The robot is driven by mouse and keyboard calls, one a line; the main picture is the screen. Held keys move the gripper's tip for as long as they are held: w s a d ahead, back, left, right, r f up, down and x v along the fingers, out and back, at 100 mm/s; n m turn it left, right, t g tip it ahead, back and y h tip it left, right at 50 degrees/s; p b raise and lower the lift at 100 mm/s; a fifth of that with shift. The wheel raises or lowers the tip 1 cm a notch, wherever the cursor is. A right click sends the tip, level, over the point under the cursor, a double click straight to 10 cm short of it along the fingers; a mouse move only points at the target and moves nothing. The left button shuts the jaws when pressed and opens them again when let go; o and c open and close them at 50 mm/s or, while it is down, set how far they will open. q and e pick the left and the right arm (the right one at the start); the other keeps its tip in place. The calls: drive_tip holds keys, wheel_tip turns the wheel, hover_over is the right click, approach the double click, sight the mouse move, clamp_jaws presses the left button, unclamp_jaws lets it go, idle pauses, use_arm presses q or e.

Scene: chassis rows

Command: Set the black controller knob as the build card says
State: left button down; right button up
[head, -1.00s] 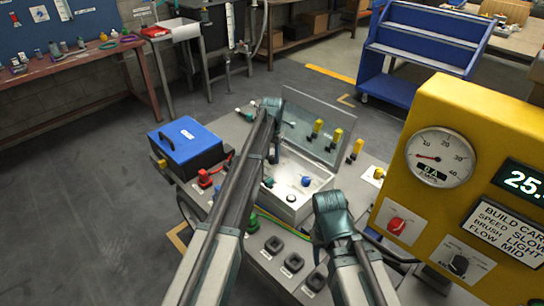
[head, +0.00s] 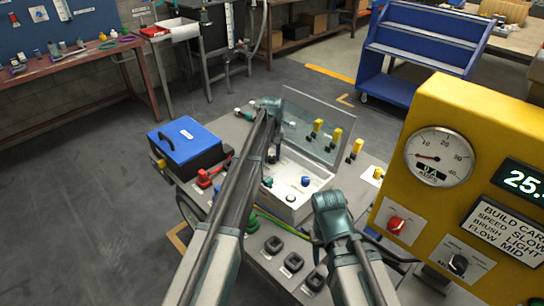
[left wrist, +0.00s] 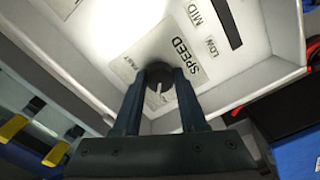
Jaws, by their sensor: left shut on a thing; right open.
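The black knob (left wrist: 159,77) sits on a white panel with SPEED, MID and LOW lettering in the left wrist view. A pale pointer line shows on its face. My left gripper (left wrist: 160,88) is shut on the knob, one finger on each side. In the head view my left arm reaches over the white open controller box (head: 318,184) and hides the held knob. My right gripper (head: 322,250) is open and empty, pointing down to the right of the box. The build card (head: 503,230) reads SPEED SLOW, BRUSH LIGHT, FLOW MID.
A yellow console (head: 455,105) with a dial gauge (head: 439,157), a red knob (head: 396,225) and a black knob (head: 458,265) stands at right. A clear lid (head: 318,122) stands raised behind the box. A blue case (head: 187,140) is at left.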

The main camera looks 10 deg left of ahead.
sight(272, 157)
use_arm(q)
drive_tip(key=shift+n, duration=0.6)
drive_tip(key=shift+c, duration=2.2)
unclamp_jaws()
use_arm(e)
drive_tip(key=shift+r, duration=0.1)
use_arm(q)
wheel_tip(272, 157, up, 14)
drive_tip(key=p, duration=1.4)
use_arm(e)
wheel_tip(272, 157, up, 14)
use_arm(q)
drive_tip(key=shift+f, duration=0.1)
use_arm(e)
drive_tip(key=shift+f, duration=0.2)
